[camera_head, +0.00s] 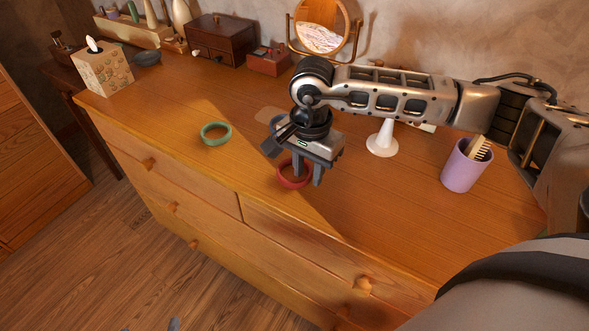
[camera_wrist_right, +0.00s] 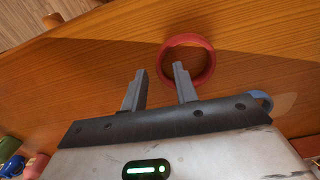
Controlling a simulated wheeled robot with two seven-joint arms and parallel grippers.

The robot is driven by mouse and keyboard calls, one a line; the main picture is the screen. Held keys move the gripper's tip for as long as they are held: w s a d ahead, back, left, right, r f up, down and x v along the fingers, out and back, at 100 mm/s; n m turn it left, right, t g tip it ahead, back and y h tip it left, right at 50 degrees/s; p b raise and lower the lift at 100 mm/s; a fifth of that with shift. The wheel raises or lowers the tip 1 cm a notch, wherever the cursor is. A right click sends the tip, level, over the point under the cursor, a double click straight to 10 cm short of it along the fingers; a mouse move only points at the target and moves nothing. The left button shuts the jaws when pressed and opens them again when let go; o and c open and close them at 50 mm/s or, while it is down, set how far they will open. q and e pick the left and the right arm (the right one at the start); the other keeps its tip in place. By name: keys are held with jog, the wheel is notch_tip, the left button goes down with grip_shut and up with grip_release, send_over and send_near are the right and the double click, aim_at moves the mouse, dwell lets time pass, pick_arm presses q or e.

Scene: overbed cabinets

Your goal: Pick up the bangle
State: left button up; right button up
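A red bangle (camera_head: 283,180) lies flat on the wooden dresser top near its front edge. My right gripper (camera_head: 308,173) is open and empty, fingers pointing down, over or beside this bangle and partly covering it. In the right wrist view, the red bangle (camera_wrist_right: 208,72) is by the right-hand finger, whose tip overlaps the ring's opening; I cannot tell its height above the wood. A green bangle (camera_head: 216,143) lies apart to the left. A blue ring (camera_head: 276,121) is mostly hidden behind my right gripper. Small grey tips at the bottom edge may be my left gripper.
A white stand (camera_head: 382,140) and a purple cup (camera_head: 461,168) with a comb are to the right. A tissue box (camera_head: 103,72), grey bowl (camera_head: 147,58), wooden boxes (camera_head: 221,40) and round mirror (camera_head: 322,25) line the back. The wood around the green bangle is clear.

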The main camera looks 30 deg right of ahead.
jog(key=shift+f, duration=0.35)
grip_shut()
jog(key=shift+r, duration=0.1)
